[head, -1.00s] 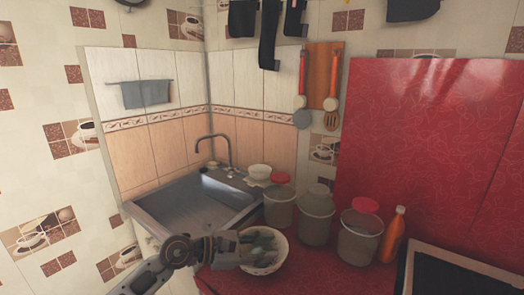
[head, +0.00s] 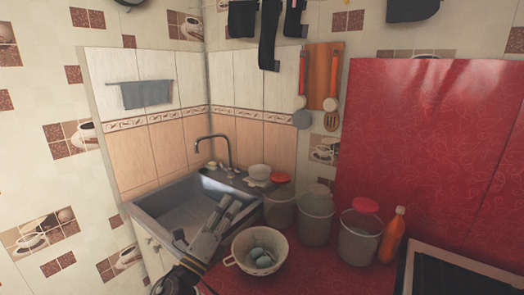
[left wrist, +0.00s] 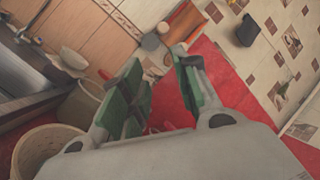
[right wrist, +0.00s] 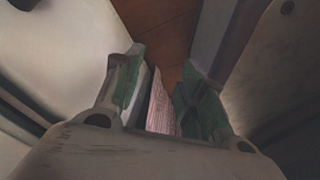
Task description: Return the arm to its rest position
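My left gripper (head: 231,207) is over the right edge of the sink in the head view, its arm coming in from the bottom left. In the left wrist view its two green-padded fingers (left wrist: 158,80) are apart with nothing between them. My right gripper is outside the head view. In the right wrist view its fingers (right wrist: 163,80) are apart and empty, low beside pale panels with a brown floor beyond. A white bowl (head: 238,262) with several pale blue-green rounded things in it stands on the red counter, to the right of and below the left gripper.
The metal sink (head: 160,205) lies left of the red counter (head: 310,275). Several translucent containers, one of them this bucket (head: 315,228), stand behind the bowl, with an orange bottle (head: 392,236) to their right. A dark hob (head: 440,275) is at the lower right.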

